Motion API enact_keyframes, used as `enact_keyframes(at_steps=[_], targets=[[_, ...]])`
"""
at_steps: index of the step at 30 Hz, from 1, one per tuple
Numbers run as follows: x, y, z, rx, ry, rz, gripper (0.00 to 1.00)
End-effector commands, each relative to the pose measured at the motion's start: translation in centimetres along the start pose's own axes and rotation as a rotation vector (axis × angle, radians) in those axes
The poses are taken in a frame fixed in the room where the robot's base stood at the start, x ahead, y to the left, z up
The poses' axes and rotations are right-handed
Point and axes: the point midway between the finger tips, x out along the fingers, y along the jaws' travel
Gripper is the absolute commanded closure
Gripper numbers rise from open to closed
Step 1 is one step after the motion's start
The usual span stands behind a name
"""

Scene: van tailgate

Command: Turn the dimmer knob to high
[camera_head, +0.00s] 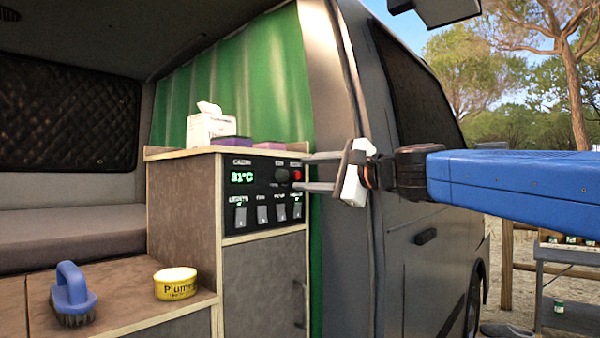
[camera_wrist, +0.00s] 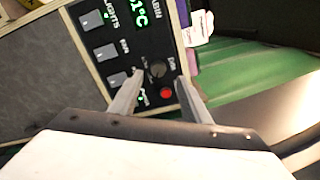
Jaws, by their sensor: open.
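The dimmer knob (camera_head: 282,175) is a small dark round knob on the black control panel (camera_head: 259,192), at the end of the cabinet. In the wrist view the knob (camera_wrist: 158,68) shows just beyond and between my fingertips. Its pointer and small lettering are too blurred to read its setting. My gripper (camera_head: 299,172) is open, reaching in from the right, with one finger above and one below the knob's height. In the wrist view the fingers (camera_wrist: 158,83) are spread and empty. Contact with the panel cannot be told.
A red button (camera_wrist: 166,93) sits close beside the knob, between the fingers. A green display (camera_head: 243,177) and several rocker switches (camera_head: 262,214) share the panel. A tissue box (camera_head: 210,127) stands on top. A blue brush (camera_head: 72,293) and yellow tin (camera_head: 176,284) lie lower left.

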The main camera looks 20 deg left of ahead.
Motion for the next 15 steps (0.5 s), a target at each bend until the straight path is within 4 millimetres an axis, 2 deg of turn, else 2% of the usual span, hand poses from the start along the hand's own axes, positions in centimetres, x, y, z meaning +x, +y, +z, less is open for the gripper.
enact_keyframes(at_steps=[1, 9, 15], targets=[[-1.2, -0.1, 0.0, -0.001, 0.002, -0.003, 0.57], [-6.5, -0.2, 0.1, 0.000, 0.002, -0.004, 0.57], [-9.9, -0.2, 0.1, 0.000, 0.000, -0.003, 0.57]])
